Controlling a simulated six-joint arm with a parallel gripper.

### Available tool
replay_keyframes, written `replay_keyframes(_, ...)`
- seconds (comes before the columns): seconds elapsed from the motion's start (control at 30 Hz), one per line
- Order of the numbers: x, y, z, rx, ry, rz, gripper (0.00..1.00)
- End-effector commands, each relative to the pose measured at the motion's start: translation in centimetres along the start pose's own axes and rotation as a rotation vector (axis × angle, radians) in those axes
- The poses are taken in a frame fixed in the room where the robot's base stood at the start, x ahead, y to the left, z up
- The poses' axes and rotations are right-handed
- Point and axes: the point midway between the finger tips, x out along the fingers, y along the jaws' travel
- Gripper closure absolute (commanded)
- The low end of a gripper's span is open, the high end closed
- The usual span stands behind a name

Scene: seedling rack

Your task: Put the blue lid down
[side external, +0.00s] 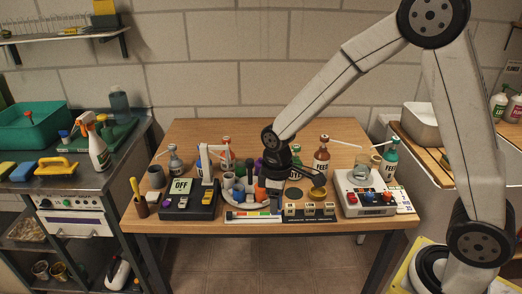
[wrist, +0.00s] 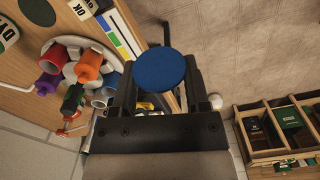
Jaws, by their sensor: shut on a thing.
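In the wrist view the blue lid (wrist: 160,70) is a flat round disc held between my gripper's fingertips (wrist: 161,74). My gripper is shut on it, with the lid's broad face toward the camera. Behind the lid lie the table's front edge and the floor. In the side external view my dark gripper (side external: 275,190) points down over the front middle of the wooden table (side external: 205,135). I cannot make out the lid there.
A round white tray (side external: 245,206) with several coloured pots stands left of my gripper. A black box (side external: 188,208) is farther left. A small black rack (side external: 308,213) and a white control box (side external: 365,206) stand right. Bottles, including a brown one (side external: 321,160), stand behind.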

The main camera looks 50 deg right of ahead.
Motion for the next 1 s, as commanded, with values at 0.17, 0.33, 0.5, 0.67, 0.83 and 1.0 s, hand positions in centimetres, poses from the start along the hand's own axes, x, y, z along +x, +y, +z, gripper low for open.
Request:
replay_keyframes(0.17, 0.0, -0.1, 0.1, 0.0, 0.0, 0.0, 1.0)
replay_keyframes(0.33, 0.0, -0.1, 0.1, 0.0, 0.0, 0.0, 1.0)
replay_keyframes(0.5, 0.0, -0.1, 0.1, 0.0, 0.0, 0.0, 1.0)
replay_keyframes(0.67, 0.0, 0.1, 0.2, 0.0, 0.001, 0.001, 1.0)
replay_keyframes(0.83, 0.0, 0.9, 0.8, 0.0, 0.013, 0.013, 1.0)
replay_keyframes(1.0, 0.1, 2.9, 2.4, 0.001, 0.042, 0.044, 1.0)
